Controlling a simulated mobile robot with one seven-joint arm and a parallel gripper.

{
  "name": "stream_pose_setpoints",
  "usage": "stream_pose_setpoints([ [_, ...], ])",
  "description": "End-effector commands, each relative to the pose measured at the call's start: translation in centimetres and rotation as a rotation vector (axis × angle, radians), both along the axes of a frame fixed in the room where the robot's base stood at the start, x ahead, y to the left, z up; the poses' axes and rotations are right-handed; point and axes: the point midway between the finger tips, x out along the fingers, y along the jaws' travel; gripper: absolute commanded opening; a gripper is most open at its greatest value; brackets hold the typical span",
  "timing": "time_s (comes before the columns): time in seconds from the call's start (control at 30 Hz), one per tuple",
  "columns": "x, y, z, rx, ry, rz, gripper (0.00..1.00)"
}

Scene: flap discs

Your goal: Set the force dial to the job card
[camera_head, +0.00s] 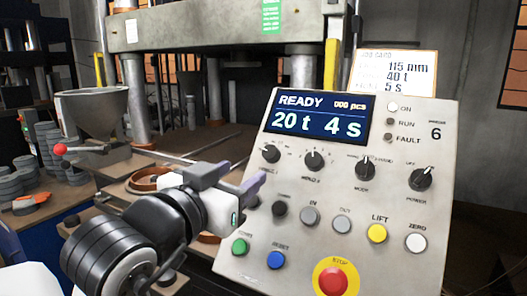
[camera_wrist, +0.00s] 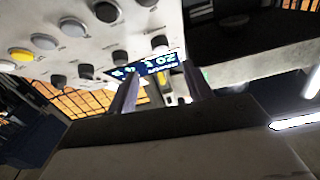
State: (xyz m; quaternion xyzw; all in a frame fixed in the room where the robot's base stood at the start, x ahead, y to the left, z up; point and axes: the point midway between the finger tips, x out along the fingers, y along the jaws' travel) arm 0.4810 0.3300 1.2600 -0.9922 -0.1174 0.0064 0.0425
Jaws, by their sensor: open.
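The job card (camera_head: 395,72) stands behind the control panel (camera_head: 300,262) and reads 115 mm, 40 t and 5 s. The panel's display (camera_head: 318,117) reads READY, 000 pcs, 20 t and 4 s. Two dials on the left, the leftmost dial (camera_head: 271,154) and the second dial (camera_head: 314,161), have labels too small to read surely; I cannot tell which sets force. My gripper (camera_head: 240,175) is open and empty, left of the leftmost dial and apart from it. In the wrist view, the leftmost dial (camera_wrist: 160,42) appears beyond the gap between my fingertips (camera_wrist: 164,78).
The panel also has a mode dial (camera_head: 365,168), a power dial (camera_head: 421,178), a row of buttons including yellow LIFT (camera_head: 377,233), and a red STOP button (camera_head: 333,281). A hopper (camera_head: 92,112) and grey disc stacks (camera_head: 48,150) stand left.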

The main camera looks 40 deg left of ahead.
Motion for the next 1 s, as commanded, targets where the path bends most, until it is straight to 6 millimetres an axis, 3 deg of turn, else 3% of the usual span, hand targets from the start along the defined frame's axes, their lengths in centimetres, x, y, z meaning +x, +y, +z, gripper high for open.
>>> stream_pose_setpoints([
  [0.2, 4.7, 1.1, 0.3, -0.002, 0.0, -0.003, 0.51],
  [0.4, 7.7, 1.8, 0.2, -0.001, 0.0, -0.001, 0.51],
  [0.6, 8.9, 2.1, 0.1, 0.0, -0.002, 0.001, 0.51],
  [0.87, 9.0, 2.2, 0.0, 0.0, -0.002, 0.001, 0.51],
  [1.0, 9.0, 2.2, 0.0, 0.0, -0.002, 0.001, 0.34],
])
